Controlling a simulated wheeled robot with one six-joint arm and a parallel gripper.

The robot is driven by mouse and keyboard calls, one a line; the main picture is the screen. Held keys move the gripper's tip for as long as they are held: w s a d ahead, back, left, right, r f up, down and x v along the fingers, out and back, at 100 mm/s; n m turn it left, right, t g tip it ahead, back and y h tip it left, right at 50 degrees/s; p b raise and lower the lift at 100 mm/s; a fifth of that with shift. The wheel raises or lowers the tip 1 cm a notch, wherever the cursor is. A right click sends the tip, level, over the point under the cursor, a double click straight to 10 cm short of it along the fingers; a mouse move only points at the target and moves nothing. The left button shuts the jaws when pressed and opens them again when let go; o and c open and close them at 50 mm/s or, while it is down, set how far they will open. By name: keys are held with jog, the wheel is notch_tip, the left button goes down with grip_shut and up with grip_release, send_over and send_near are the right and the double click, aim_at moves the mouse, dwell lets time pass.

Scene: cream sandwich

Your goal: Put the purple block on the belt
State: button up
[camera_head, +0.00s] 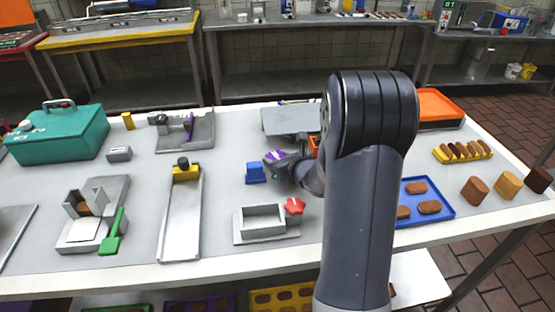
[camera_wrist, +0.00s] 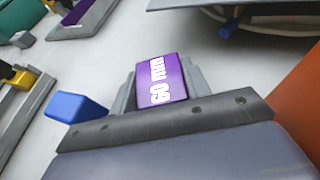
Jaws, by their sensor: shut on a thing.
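The purple block (camera_wrist: 162,82) has white "60 mm" lettering and sits between the grey fingers of my gripper (camera_wrist: 158,90) in the wrist view. In the head view the purple block (camera_head: 274,156) shows at the tip of my gripper (camera_head: 277,161), above the table and just above a blue block (camera_head: 255,173). My gripper is shut on the purple block. A long pale strip (camera_head: 181,222) with a yellow end piece and dark knob, which looks like the belt, lies on the table left of my gripper. My arm hides part of the table.
The blue block also shows in the wrist view (camera_wrist: 72,107). A grey fixture (camera_head: 185,133) stands at the back. Bare table lies between the strip and the blue block.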

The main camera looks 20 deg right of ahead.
jog(key=shift+f+b, duration=0.25)
jog(key=shift+b, duration=0.05)
jog(key=o, duration=1)
jog(key=shift+r, duration=0.1)
jog(key=shift+o, duration=0.2)
jog(key=shift+r, duration=0.15)
